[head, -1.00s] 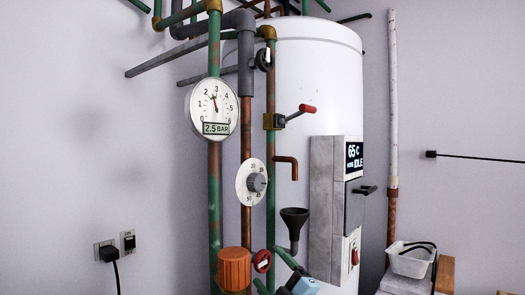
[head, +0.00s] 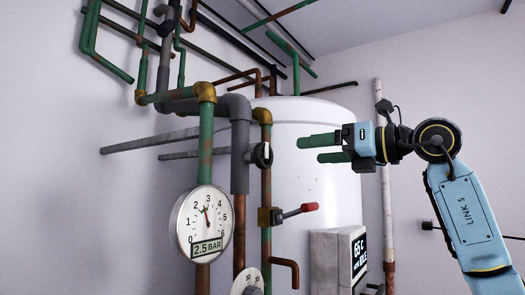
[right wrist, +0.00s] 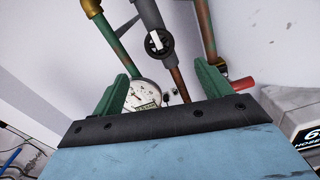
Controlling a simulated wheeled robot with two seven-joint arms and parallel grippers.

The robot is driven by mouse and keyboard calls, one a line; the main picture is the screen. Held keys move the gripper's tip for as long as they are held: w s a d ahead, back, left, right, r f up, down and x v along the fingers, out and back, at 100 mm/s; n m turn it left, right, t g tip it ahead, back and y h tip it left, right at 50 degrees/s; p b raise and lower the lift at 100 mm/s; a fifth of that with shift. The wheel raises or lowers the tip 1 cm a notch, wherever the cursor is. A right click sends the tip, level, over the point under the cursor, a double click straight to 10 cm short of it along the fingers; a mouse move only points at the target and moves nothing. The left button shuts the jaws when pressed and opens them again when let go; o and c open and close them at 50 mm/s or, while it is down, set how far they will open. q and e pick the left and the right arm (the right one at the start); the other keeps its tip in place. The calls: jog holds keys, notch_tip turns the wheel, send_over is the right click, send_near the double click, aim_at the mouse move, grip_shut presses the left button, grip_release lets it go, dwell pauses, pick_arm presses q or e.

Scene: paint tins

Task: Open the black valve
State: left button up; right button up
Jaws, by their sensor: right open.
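The black valve (head: 262,155) is a round black knob with a pale handle bar, on the grey pipe beside the brass elbow. It also shows in the right wrist view (right wrist: 158,42), beyond the fingers and near the top middle. My right gripper (head: 310,149) has green fingers, open and empty, pointing left toward the valve with a clear gap in the head view. In the right wrist view its fingers (right wrist: 163,80) stand apart, with the valve roughly centred above the gap. My left gripper is not in view.
A pressure gauge (head: 204,225) hangs on the green pipe left of the valve. A red-handled valve (head: 300,210) sticks out below it. The white tank (head: 335,185) stands behind, with a control box (head: 330,260) in front. Several pipes run overhead.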

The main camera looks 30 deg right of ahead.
aim_at(267, 156)
jog(key=p+x, duration=0.2)
jog(key=x, duration=1.1)
jog(key=shift+a+p, duration=0.15)
jog(key=shift+p, duration=0.15)
jog(key=c, duration=1)
